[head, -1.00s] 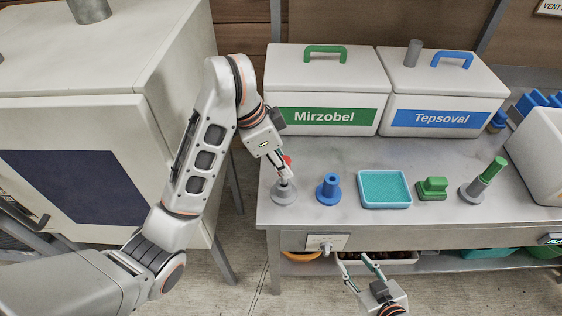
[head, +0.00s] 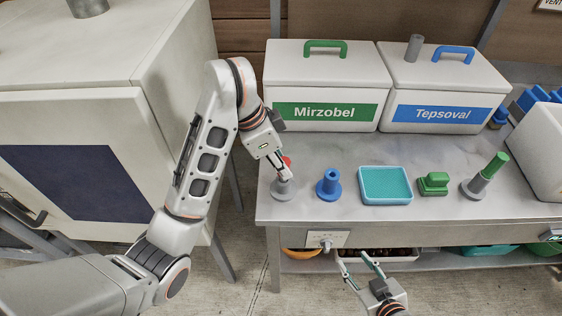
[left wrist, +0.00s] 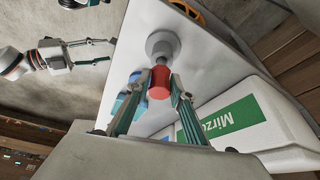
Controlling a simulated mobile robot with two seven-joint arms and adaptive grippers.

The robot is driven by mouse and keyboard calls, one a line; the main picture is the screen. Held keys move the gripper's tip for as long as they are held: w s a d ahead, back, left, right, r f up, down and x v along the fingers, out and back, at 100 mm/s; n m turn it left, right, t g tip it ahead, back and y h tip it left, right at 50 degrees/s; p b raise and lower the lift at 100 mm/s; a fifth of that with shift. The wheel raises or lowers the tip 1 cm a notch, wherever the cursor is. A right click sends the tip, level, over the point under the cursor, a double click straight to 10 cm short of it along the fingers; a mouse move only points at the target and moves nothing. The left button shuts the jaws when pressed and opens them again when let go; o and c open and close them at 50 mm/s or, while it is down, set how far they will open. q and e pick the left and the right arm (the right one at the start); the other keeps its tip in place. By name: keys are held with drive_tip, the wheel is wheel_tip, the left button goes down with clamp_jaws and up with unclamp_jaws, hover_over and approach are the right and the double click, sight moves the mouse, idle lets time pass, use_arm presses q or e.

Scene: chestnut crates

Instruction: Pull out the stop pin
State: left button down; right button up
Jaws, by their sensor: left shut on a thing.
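The stop pin shows as a red cylinder (left wrist: 159,82) in the left wrist view, standing at a round grey base (left wrist: 162,45). In the head view its red top (head: 287,161) is partly hidden by my fingers, above the grey base (head: 283,190) at the table's left end. My left gripper (head: 284,174) reaches down to it and is shut on the red part, with one finger on each side (left wrist: 159,90). My right gripper (head: 353,258) is open and empty, low in front of the table's front edge.
On the grey table (head: 325,208) stand a blue peg piece (head: 328,186), a teal tray (head: 385,185), a green block (head: 433,184) and a grey holder with a green rod (head: 487,172). The Mirzobel box (head: 325,87) and Tepsoval box (head: 440,88) stand behind. A large cabinet (head: 120,110) is left.

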use_arm(q)
drive_tip(key=shift+d+f+b, duration=0.1)
drive_tip(key=shift+f+b, duration=0.65)
drive_tip(key=shift+f, duration=0.55)
drive_tip(key=c, duration=1.7)
unclamp_jaws()
drive_tip(key=shift+v, duration=4.05)
drive_tip(key=shift+f, duration=0.15)
